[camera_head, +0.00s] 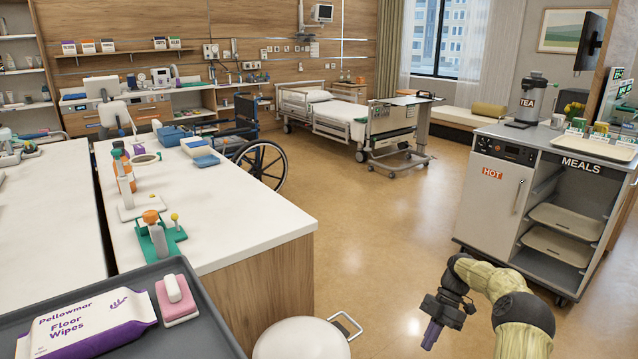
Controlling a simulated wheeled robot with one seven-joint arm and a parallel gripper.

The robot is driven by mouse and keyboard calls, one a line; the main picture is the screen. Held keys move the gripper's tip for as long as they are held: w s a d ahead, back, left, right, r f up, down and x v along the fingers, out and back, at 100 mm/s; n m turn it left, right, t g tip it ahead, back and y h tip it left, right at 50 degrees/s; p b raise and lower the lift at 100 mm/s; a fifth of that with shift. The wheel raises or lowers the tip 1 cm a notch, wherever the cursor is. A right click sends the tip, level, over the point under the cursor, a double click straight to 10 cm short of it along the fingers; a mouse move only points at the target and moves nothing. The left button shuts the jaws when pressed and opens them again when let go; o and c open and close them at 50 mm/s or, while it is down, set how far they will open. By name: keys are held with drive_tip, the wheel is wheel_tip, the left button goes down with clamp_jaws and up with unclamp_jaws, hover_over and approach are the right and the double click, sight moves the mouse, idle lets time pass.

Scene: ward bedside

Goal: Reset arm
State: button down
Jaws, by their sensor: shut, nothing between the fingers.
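My arm comes in from the bottom right and bends over, clear of the furniture. My gripper (432,336) hangs at its end, pointing down over open floor, with dark jaws and purplish fingertips. It is shut and holds nothing. It touches nothing that I can see. It is left of the meal cart and right of the white round lid.
The meal cart (495,190) stands at the right. A white counter (225,215) with bottles and boxes is at the left. A grey tray (215,325) holds floor wipes (85,325). A wheelchair (262,160) and bed (335,112) stand behind. The middle floor is clear.

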drive_tip(key=s+a+r+m+t+h, duration=0.35)
drive_tip(key=s+a+r+m, duration=0.25)
drive_tip(key=a+r+m, duration=0.4)
drive_tip(key=s+a+r+m+t+h, duration=0.1)
drive_tip(key=s+a+r+m+t, duration=0.1)
drive_tip(key=s+m, duration=0.55)
drive_tip(key=s+a+r+m+t+h, duration=0.1)
drive_tip(key=s+a+m+t, duration=0.3)
drive_tip(key=s, duration=0.6)
wheel_tip(320, 180, up, 28)
drive_tip(key=d+g+p, duration=0.1)
drive_tip(key=d+p, duration=0.1)
drive_tip(key=p, duration=2.5)
drive_tip(key=shift+f+m, duration=0.2)
drive_tip(key=shift+m, duration=0.25)
